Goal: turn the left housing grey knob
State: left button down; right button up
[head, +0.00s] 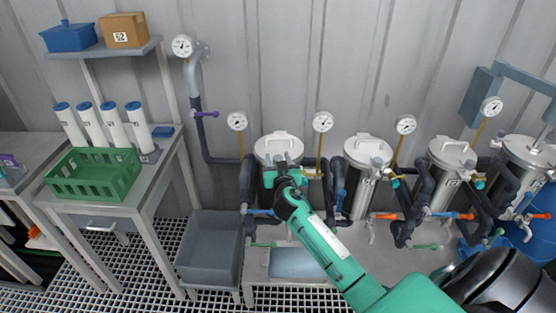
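The left housing (277,143) is a metal vessel with a pale round lid and a handle on top. My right arm, green and black, reaches in from the lower right. Its gripper (283,168) is at the front of this housing, just below the lid, and covers much of the body. The left housing's grey knob is hidden or too small to tell apart behind the gripper. I cannot tell whether the fingers are open, shut or touching it. My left gripper is not in view.
Other housings (368,150) stand in a row to the right, with dark pipes and orange, blue and green handles. Gauges (323,122) rise between them. A grey bin (209,248) and a table with a green crate (92,174) are at left.

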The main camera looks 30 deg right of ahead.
jog(key=c, duration=0.7)
jog(key=shift+c, duration=0.2)
